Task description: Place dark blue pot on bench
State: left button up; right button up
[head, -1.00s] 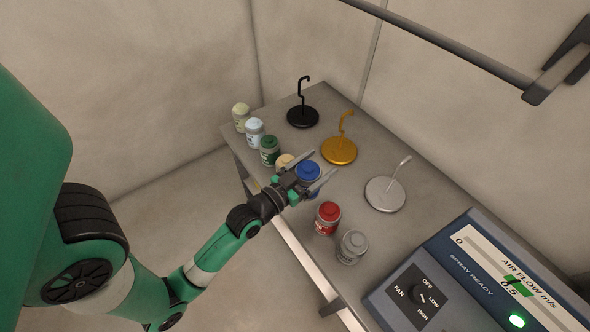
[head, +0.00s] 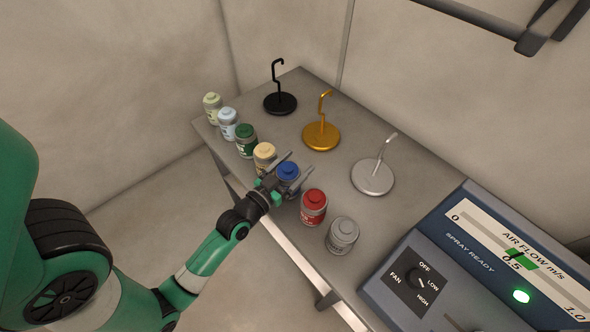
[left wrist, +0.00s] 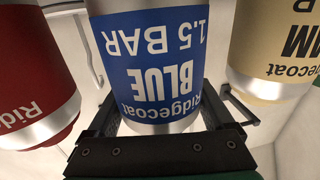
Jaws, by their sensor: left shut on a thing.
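The dark blue pot (head: 288,170), labelled "Ridgecoat BLUE", is upright in the row of pots along the bench's near edge, between the cream pot and the red pot. My left gripper (head: 298,165) is shut on it, one finger on each side. In the left wrist view the blue pot (left wrist: 155,65) fills the middle, between the fingers. The bench (head: 335,170) is a grey metal top. The pot is at or very near its surface; the gripper hides its base, so contact cannot be told. My right gripper is not in view.
The cream pot (head: 264,153) and red pot (head: 313,203) stand close on either side. Green, light blue and pale green pots stand beyond, and a grey pot (head: 342,236) nearer. Black, gold (head: 321,137) and silver (head: 373,178) hook stands are behind. A control box (head: 470,265) is at right.

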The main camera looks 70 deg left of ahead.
pick_arm(q)
jog(key=shift+f, duration=0.6)
jog(key=shift+r, duration=0.15)
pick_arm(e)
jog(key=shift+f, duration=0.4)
pick_arm(q)
jog(key=o, duration=1.3)
jog(key=shift+f, duration=0.25)
jog(key=shift+o, duration=0.9)
jog(key=shift+r, duration=0.2)
jog(key=b+v, duration=0.1)
jog(key=v, duration=0.2)
jog(key=b+v, duration=0.2)
jog(key=v, duration=0.2)
jog(key=b+v, duration=0.1)
jog(key=v, duration=0.3)
jog(key=shift+f+b, duration=0.35)
jog(key=shift+s+d+r, duration=0.25)
jog(key=shift+s+r, duration=0.05)
jog(key=shift+s, duration=0.2)
jog(key=shift+r, duration=0.1)
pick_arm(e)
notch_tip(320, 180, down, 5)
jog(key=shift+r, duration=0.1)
